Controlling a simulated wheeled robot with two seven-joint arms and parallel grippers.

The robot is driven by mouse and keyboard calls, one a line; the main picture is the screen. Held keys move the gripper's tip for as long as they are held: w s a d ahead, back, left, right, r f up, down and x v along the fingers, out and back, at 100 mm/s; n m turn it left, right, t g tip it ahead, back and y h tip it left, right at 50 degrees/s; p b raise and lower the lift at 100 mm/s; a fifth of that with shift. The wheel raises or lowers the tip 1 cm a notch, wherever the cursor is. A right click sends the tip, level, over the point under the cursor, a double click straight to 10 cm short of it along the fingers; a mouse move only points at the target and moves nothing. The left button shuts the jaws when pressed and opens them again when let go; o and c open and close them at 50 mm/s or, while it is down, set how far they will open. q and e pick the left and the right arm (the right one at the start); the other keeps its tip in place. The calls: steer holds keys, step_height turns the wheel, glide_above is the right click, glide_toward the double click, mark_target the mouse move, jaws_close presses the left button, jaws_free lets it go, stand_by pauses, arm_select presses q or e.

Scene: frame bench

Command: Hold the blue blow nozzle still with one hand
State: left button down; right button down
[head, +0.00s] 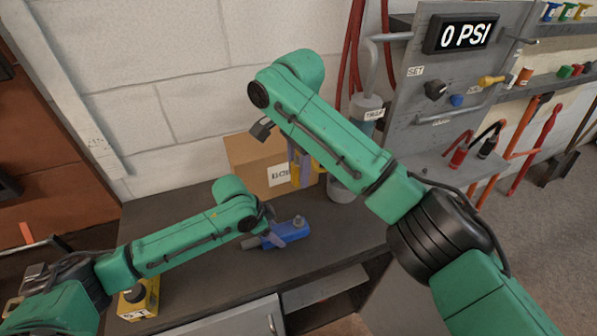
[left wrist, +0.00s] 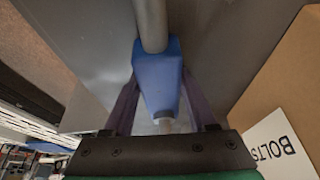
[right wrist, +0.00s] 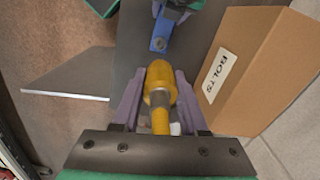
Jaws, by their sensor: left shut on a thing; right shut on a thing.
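The blue blow nozzle (head: 291,231) is low over or on the dark bench top; I cannot tell whether it touches. My left gripper (head: 270,238) is shut on it. In the left wrist view the blue nozzle body (left wrist: 158,75) sits between the purple fingers, with a grey tube extending from its far end. My right gripper (head: 300,172) is above and behind the nozzle, in front of the box.
A cardboard box (head: 250,160) labelled BOLTS stands against the wall. A grey cylinder (head: 341,191) is beside it. A yellow block (head: 146,302) with a black top is at the front left. A panel reads 0 PSI (head: 466,35). The bench top (head: 180,215) is clear left of the box.

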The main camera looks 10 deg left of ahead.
arm_select(q)
steer(key=shift+c, duration=0.6)
jaws_free()
steer(key=v, duration=1.2)
